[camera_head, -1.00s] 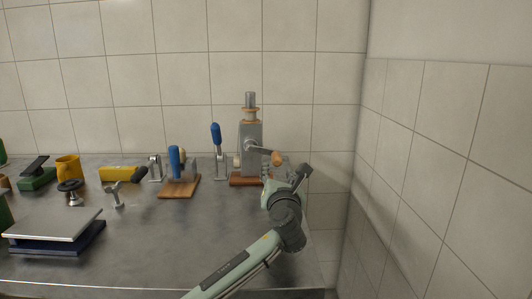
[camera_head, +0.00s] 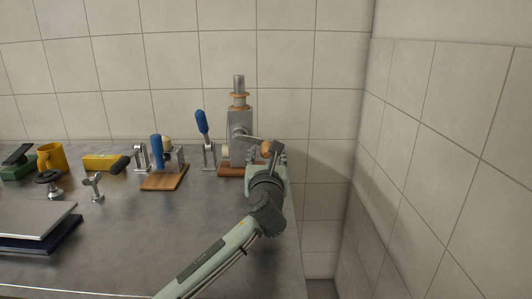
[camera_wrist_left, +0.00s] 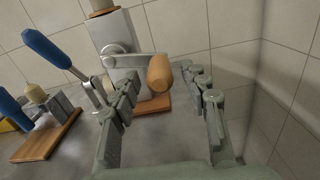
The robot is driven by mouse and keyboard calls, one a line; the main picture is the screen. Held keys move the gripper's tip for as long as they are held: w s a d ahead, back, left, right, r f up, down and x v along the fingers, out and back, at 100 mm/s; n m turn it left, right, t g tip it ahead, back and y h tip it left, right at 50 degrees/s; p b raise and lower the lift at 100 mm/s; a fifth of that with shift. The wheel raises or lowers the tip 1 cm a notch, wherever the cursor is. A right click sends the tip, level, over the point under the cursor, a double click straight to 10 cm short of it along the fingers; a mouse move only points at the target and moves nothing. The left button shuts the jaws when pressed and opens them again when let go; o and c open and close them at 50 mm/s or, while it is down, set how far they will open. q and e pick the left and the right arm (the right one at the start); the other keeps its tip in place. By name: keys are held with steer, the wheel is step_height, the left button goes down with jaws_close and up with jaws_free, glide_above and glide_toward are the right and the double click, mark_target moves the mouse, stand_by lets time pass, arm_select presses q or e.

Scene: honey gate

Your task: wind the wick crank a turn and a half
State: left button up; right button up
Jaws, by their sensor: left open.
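The wick crank is a grey metal arm on the front of a grey post (camera_head: 240,122) with a wooden base. Its wooden knob (camera_head: 267,147) points toward me on the right side of the post. In the left wrist view the knob (camera_wrist_left: 159,72) sits ahead of and between the open fingers, and the crank arm (camera_wrist_left: 128,61) runs left to its hub. My left gripper (camera_head: 265,157) is open and empty at the knob, its fingers on either side; I cannot tell if they touch it. The left gripper also shows in the left wrist view (camera_wrist_left: 165,90). My right gripper is not in view.
A blue-handled toggle lever (camera_head: 203,128) stands close left of the post. A wooden board (camera_head: 164,182) with a blue-handled clamp is further left. A yellow mug (camera_head: 52,158) and a grey plate (camera_head: 30,218) lie on the left. A tiled wall (camera_head: 430,130) is close on the right.

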arm_select(q)
steer(key=shift+w, duration=0.7)
jaws_close()
